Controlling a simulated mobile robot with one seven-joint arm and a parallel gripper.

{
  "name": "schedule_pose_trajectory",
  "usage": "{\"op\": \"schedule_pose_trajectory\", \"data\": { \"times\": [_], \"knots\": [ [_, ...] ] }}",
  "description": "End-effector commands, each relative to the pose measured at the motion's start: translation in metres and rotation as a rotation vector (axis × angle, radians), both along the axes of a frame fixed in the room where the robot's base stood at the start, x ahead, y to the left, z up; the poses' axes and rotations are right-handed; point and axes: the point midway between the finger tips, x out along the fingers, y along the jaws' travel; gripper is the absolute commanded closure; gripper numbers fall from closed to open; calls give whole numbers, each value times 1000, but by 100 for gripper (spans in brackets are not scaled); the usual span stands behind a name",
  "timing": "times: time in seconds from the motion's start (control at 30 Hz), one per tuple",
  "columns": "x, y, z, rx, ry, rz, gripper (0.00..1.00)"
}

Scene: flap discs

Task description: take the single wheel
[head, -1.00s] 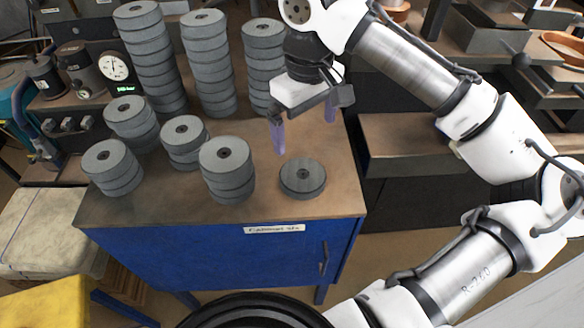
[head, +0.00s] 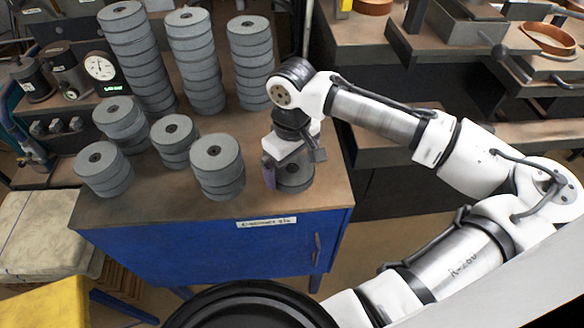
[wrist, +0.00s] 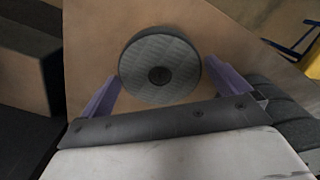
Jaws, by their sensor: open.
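The single wheel (head: 295,175) is a grey disc with a dark centre hole, lying flat and alone near the right front of the cabinet top. In the head view my gripper partly covers it. In the wrist view the wheel (wrist: 160,70) lies ahead of my gripper (wrist: 158,92), roughly centred between its two purple fingers. My gripper (head: 285,172) is open, with a finger on either side of the wheel as seen from the wrist. I cannot tell whether either finger touches it.
Short stacks of wheels (head: 217,165) stand left of the single wheel on the blue cabinet (head: 200,255). Tall stacks (head: 250,62) stand behind. A dial gauge (head: 100,68) is at the back left. Bare top lies around the wheel's front and right.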

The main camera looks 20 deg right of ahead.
Motion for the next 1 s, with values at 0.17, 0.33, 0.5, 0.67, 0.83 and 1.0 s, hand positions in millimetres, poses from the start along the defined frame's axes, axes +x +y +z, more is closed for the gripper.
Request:
{"op": "schedule_pose_trajectory", "data": {
  "times": [0.17,0.33,0.5,0.67,0.83,1.0],
  "knots": [
    [0,0,-3,-1,0,0,0],
    [0,0,-3,0,0,0,12],
    [0,0,-3,0,0,0,34],
    [0,0,-2,-1,-1,0,49],
    [0,0,-2,-1,-1,0,49],
    [1,0,5,0,-3,0,49]
  ]
}}
